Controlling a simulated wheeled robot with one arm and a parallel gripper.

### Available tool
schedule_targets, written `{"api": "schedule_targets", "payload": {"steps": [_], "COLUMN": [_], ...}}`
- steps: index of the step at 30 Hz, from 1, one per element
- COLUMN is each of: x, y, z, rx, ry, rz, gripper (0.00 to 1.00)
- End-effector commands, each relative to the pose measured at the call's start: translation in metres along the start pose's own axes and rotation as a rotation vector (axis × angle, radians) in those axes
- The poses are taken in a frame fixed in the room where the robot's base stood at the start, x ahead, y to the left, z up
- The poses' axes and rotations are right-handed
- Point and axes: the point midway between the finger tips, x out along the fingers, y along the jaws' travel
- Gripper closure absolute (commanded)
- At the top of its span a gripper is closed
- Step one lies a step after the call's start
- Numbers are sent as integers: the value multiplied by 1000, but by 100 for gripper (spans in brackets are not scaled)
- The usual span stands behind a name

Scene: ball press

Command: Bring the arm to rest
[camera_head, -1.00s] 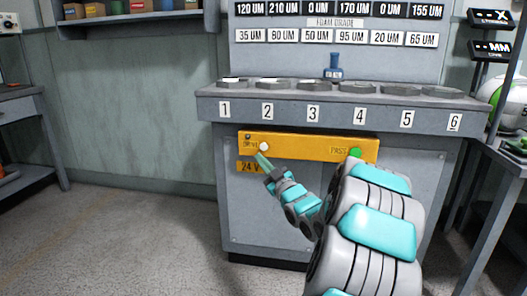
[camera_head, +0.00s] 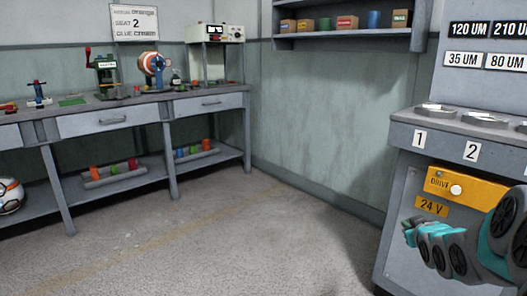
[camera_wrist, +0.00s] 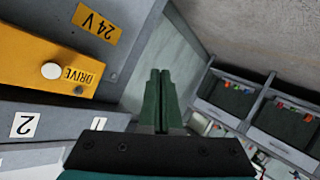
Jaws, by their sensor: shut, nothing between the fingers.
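My gripper (camera_wrist: 158,98) is shut and empty, its two green fingers side by side in the wrist view. In the head view my arm comes in from the lower right, with the gripper (camera_head: 408,231) in front of the grey press cabinet. The yellow panel (camera_head: 465,188) with the white DRIVE button (camera_head: 456,190) is just above and behind the gripper. In the wrist view the yellow panel (camera_wrist: 40,62) and white button (camera_wrist: 51,70) are to the left of the fingers, apart from them.
A workbench (camera_head: 108,104) with drawers stands at the left, holding a striped ball (camera_head: 152,64) and tools. A wall shelf (camera_head: 350,37) carries small boxes. The floor (camera_head: 230,240) between bench and cabinet is clear. Numbered cup positions line the cabinet top (camera_head: 460,125).

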Motion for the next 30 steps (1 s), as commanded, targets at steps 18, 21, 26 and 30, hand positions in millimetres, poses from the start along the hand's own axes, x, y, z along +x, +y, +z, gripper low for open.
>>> {"api": "schedule_targets", "payload": {"steps": [18,21,26,30], "x": [-264,-320,-384,-399], "y": [-179,-200,-220,-224], "z": [88,102,116,119], "rx": [132,140,140,140], "ry": [-909,-1044,-1192,-1227], "rz": [-257,-304,-359,-373], "gripper": [100,100,100,100]}}
